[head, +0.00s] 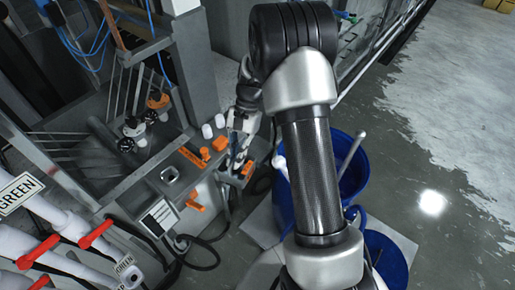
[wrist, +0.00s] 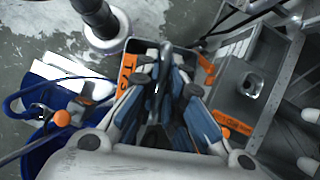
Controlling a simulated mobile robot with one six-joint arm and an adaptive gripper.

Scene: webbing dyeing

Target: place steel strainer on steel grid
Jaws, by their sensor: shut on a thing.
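My gripper (head: 238,145) is low at the right side of the grey machine, over a small orange-trimmed holder (head: 245,170). In the wrist view my gripper (wrist: 157,88) has its blue-grey fingers close together, pointing down into the dark holder. They are shut on a thin thing, most likely the steel strainer, mostly hidden between the fingers. I cannot make out its bowl. I cannot pick out the steel grid for certain in either view.
The grey machine (head: 160,205) has a square recess (head: 170,175), orange parts and white knobs on top. Blue bins (head: 345,165) stand close on the right. Black cables (head: 180,250) hang at the machine's front. The wet floor at right is open.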

